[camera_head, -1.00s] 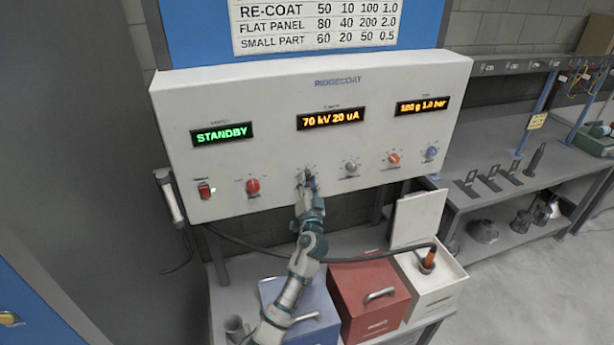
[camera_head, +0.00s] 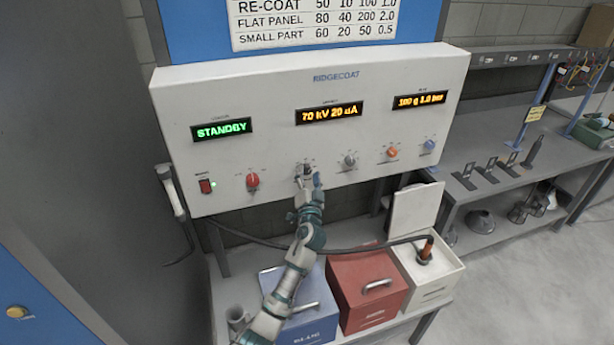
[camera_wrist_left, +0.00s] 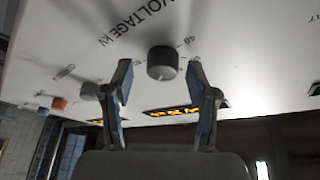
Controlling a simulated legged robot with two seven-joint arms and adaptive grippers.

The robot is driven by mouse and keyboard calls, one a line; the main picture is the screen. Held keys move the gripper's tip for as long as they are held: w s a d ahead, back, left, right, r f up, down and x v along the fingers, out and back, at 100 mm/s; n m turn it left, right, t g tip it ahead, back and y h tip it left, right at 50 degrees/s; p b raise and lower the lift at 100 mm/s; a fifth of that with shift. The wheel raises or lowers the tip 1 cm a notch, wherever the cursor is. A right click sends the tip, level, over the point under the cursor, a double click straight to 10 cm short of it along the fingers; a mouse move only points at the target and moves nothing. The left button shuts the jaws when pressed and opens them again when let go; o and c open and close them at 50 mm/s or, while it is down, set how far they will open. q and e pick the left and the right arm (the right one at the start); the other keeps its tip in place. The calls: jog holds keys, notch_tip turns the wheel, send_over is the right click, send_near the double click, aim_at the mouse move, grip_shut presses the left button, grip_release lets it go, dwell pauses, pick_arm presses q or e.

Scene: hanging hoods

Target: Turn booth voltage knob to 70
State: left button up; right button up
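The voltage knob (camera_head: 307,169) is a small dark knob on the white control panel (camera_head: 240,90), second from the left among the dials. In the left wrist view the knob (camera_wrist_left: 162,63) stands under the word VOLTAGE, with a 40 mark beside it. The panel's middle display (camera_head: 329,113) reads 70 kV 20 uA in orange. My left gripper (camera_head: 308,181) is just below the knob. In the left wrist view the left gripper (camera_wrist_left: 160,80) has its two fingers apart, one on each side of the knob, with gaps showing. My right gripper is not in view.
A red knob (camera_head: 253,181) sits to the left and a grey knob (camera_head: 349,161) to the right. The left display (camera_head: 222,130) reads STANDBY. Below stand a blue box (camera_head: 285,290), a red box (camera_head: 360,280) and a white bin (camera_head: 440,285) with a hose running to it.

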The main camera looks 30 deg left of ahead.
pick_arm(q)
jog(key=v, duration=1.2)
jog(key=shift+f, duration=0.2)
